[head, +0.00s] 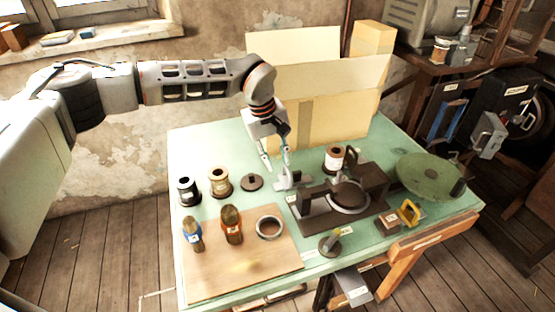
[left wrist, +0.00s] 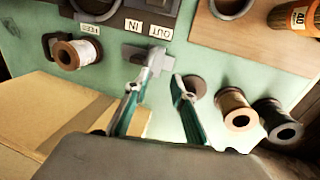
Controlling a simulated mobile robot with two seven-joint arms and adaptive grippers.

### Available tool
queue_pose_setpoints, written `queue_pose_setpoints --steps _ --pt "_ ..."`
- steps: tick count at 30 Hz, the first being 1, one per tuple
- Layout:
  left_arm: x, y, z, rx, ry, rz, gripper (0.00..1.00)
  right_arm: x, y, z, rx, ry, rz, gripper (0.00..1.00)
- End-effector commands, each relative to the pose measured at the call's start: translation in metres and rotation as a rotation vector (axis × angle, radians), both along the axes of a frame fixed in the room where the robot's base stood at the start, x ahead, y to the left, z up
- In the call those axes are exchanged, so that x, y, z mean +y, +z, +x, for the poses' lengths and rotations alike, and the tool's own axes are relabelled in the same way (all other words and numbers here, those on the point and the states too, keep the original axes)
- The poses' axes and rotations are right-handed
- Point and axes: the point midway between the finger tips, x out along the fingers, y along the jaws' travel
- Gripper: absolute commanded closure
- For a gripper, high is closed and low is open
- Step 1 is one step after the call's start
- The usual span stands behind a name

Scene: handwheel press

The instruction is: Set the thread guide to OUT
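The thread guide looks to be the small grey metal piece (head: 284,184) on the green table, left of the dark press. It also shows in the left wrist view (left wrist: 132,52), close to the white OUT label (left wrist: 160,31) and IN label (left wrist: 134,25). I cannot tell which label it is set to. In the left wrist view, one fingertip of this gripper (left wrist: 166,70) overlaps the guide; contact is unclear. My right gripper is out of view.
The dark press (head: 310,218) stands right of the guide. A spool (head: 334,158) is behind it. A dark disc (head: 252,182) and two spools stand left. A cardboard box (head: 345,105) stands behind.

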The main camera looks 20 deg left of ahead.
Motion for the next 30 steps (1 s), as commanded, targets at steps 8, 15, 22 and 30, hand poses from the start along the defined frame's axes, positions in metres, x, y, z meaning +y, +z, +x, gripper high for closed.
queue_pose_setpoints --steps 8,15,22,30 --pt "0.003 0.019 -0.001 -0.003 0.0 -0.001 0.75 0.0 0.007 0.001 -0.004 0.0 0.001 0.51" --pt "0.005 0.034 -0.003 -0.003 0.0 -0.001 0.75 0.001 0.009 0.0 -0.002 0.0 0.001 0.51" --pt "0.008 0.048 -0.004 -0.003 0.0 -0.001 0.75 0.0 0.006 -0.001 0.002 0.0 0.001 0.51" --pt "0.01 0.06 -0.006 -0.002 0.0 -0.001 0.75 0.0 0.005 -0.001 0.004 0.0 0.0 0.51"
